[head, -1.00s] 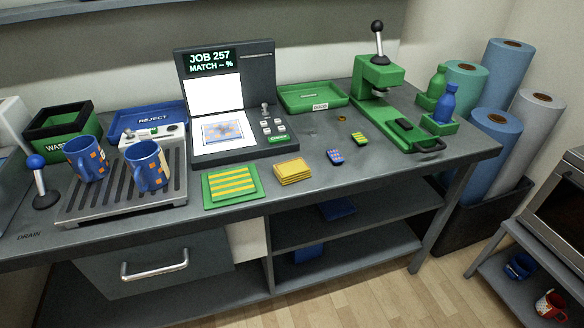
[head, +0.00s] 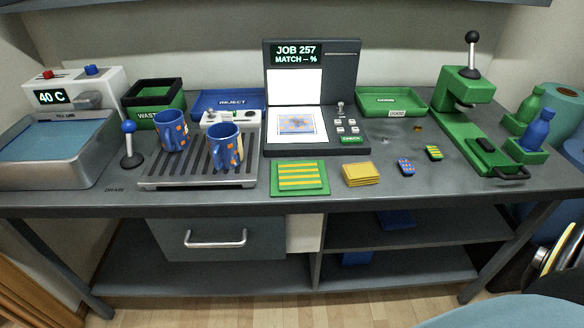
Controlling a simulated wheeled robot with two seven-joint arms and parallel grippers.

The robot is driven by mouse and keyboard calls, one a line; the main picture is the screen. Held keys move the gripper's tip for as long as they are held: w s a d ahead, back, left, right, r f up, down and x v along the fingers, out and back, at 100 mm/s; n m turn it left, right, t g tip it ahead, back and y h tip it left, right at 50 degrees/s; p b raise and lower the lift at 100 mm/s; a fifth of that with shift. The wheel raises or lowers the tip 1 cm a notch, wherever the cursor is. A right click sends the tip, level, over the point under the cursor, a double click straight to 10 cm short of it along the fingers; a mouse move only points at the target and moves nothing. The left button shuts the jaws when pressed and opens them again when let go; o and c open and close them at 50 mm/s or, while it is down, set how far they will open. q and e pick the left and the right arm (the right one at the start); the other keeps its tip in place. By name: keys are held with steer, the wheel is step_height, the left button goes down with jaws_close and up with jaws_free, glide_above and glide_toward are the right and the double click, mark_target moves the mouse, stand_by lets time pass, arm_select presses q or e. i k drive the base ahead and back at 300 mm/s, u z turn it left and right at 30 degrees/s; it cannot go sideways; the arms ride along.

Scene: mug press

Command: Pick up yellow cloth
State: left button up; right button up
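The yellow cloth (head: 362,174) lies as a small folded stack on the grey bench, near its front edge. It sits just right of a green mat with yellow stripes (head: 300,178), with a narrow gap between them. Neither of my grippers shows in the head view, and nothing touches the cloth.
Two blue mugs (head: 172,131) (head: 222,148) stand on the slatted drain tray (head: 197,181). Small patterned pieces (head: 405,166) (head: 434,153) lie right of the cloth. Behind stands the job display (head: 313,90); a green press (head: 470,125) is at right. The bench front is clear around the cloth.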

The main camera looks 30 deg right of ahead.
mark_target(365, 173)
steer(key=u, duration=1.5)
steer(key=k, duration=1.2)
steer(key=z, duration=1.45)
